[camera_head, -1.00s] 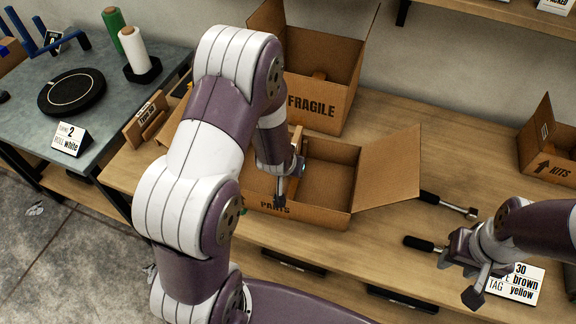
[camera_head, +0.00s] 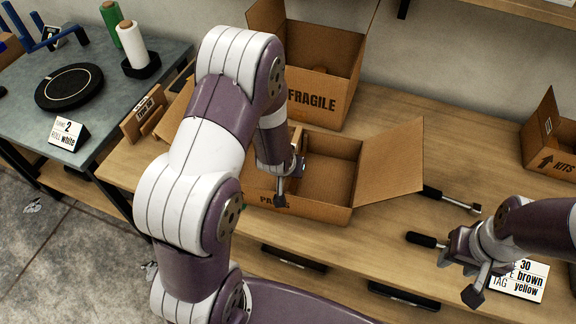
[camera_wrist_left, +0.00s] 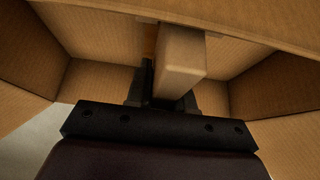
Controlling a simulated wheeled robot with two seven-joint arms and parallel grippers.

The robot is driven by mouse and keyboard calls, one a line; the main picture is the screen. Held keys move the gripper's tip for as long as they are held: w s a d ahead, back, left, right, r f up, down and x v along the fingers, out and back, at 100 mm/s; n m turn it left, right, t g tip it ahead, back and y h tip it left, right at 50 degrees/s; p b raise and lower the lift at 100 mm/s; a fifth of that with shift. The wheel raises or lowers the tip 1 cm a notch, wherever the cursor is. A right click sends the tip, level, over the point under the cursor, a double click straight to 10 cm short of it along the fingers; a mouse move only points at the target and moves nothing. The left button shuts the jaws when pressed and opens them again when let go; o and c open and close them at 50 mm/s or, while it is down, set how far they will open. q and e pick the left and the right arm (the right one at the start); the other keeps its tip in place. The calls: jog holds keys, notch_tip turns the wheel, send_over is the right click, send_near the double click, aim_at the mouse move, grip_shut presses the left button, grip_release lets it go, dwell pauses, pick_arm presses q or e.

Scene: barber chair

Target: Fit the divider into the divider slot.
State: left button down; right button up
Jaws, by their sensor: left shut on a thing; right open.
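The open cardboard box marked PARTS (camera_head: 327,213) stands on the wooden bench. My left gripper (camera_head: 281,196) reaches down into its left part, and my arm hides much of that side. In the left wrist view the gripper (camera_wrist_left: 163,92) is shut on the divider (camera_wrist_left: 181,62), a pale tan piece whose blunt end faces the camera. Box walls surround it. The divider slot cannot be made out, and I cannot tell whether the divider is seated. My right gripper (camera_head: 469,270) is open and empty above the bench at the right.
A FRAGILE box (camera_head: 322,103) stands behind, and a KITS box (camera_head: 553,150) is at the far right. Black-handled tools (camera_head: 427,240) and a label card (camera_head: 522,284) lie near my right gripper. The PARTS box's right flap (camera_head: 392,165) sticks outward.

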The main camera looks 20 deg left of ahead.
pick_arm(q)
jog(key=shift+f+b, duration=0.85)
jog(key=shift+f, duration=0.35)
jog(key=c, duration=0.9)
grip_release()
jog(key=p+v, duration=0.2)
jog(key=v, duration=1)
jog(key=shift+s+r+p, duration=0.2)
jog(key=shift+r+p, duration=0.1)
jog(key=shift+r, duration=0.05)
